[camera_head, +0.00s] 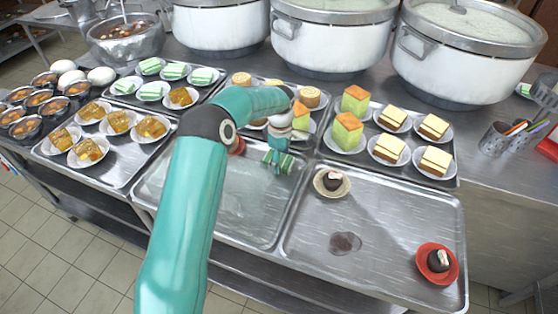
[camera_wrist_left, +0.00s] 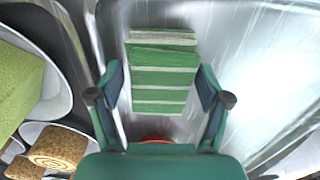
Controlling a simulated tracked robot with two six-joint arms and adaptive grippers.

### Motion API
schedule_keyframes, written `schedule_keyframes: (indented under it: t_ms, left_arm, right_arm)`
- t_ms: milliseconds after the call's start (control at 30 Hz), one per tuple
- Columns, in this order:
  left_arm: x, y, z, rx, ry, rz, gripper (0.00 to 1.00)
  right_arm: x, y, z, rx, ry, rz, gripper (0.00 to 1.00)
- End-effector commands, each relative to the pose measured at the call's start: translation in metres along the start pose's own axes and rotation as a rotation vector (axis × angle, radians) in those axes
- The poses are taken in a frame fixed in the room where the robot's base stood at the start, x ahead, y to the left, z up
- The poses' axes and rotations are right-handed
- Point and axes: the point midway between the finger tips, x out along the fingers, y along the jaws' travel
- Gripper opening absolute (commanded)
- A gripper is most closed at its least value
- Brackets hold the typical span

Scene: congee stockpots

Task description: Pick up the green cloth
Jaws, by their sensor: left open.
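The green cloth (camera_wrist_left: 163,72) is folded, with pale stripes. In the left wrist view it lies between the two fingers of my left gripper (camera_wrist_left: 160,92), with a visible gap on each side. In the head view the cloth (camera_head: 286,163) shows partly at the back right of the near middle tray (camera_head: 215,205), mostly covered by my left gripper (camera_head: 275,164). The gripper is open and reaches down over the cloth. Whether the fingertips touch the tray is hard to tell. My right gripper is out of view.
A red item (camera_head: 237,147) sits close beside my left arm, partly hidden. Plated cakes (camera_head: 348,131) fill the trays behind. Large pots (camera_head: 330,45) stand at the back.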

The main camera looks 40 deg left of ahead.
Motion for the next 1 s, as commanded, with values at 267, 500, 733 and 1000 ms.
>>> schedule_keyframes:
  t_ms: [267, 500, 733, 1000]
  left_arm:
    - [0.002, 0.0, -0.001, -0.001, 0.0, 0.001, 0.72]
    - [0.002, 0.0, -0.001, -0.001, 0.0, 0.001, 0.32]
    - [0.002, 0.0, -0.001, -0.002, 0.0, 0.001, 0.29]
    - [-0.01, 0.001, -0.001, -0.001, 0.001, 0.003, 0.29]
  right_arm:
    - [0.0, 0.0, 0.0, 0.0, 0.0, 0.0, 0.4]
    - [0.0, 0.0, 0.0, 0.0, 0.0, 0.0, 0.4]
    - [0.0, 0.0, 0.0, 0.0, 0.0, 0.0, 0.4]
    - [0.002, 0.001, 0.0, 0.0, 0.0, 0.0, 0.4]
